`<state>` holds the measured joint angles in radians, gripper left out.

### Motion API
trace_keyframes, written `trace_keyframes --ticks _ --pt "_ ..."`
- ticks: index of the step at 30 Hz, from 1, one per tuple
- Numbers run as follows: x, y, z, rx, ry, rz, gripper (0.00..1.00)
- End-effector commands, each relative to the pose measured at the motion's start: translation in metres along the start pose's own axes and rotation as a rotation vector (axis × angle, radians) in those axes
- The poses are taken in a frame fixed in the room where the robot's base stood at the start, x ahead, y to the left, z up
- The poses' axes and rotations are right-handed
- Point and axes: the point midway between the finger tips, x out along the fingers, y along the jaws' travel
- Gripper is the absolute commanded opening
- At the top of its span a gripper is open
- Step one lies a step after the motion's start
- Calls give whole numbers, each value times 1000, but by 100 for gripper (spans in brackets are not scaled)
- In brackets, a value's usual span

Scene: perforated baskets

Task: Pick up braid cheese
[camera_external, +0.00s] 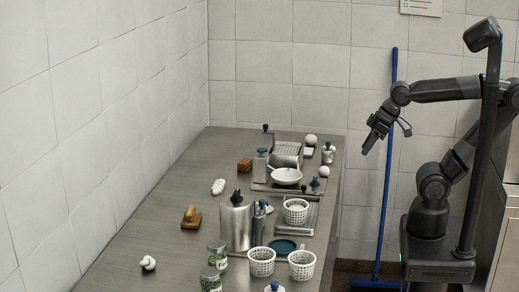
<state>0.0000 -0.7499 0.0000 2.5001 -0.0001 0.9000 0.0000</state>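A small white, lumpy, braid-like piece (218,186) lies on the left half of the grey counter and looks like the braid cheese. A second white knotted piece (148,262) lies at the near left of the counter; at this size I cannot be sure which of the two is the braid cheese. My gripper (368,147) hangs in the air to the right of the counter's right edge, well away from both pieces and pointing down. It holds nothing that I can see. Its finger gap is too small to read.
A metal canister (236,223), jars (217,254), white perforated baskets (262,262) and a tray with a white bowl (286,176) crowd the counter's middle and right. A wooden block (191,217) sits at left. A blue-handled broom (388,180) stands behind my arm.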

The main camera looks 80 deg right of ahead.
Motion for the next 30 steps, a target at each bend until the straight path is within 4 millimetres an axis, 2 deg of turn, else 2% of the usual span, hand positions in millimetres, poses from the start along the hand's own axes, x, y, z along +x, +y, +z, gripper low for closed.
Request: trace_keyframes --ticks 9,20,27,30 --pt "0 0 0 0 0 0 36" --pt "0 0 0 0 0 0 66" --pt "0 0 -1 -1 0 0 67" --pt "-2 1 -9 -19 -6 0 67"
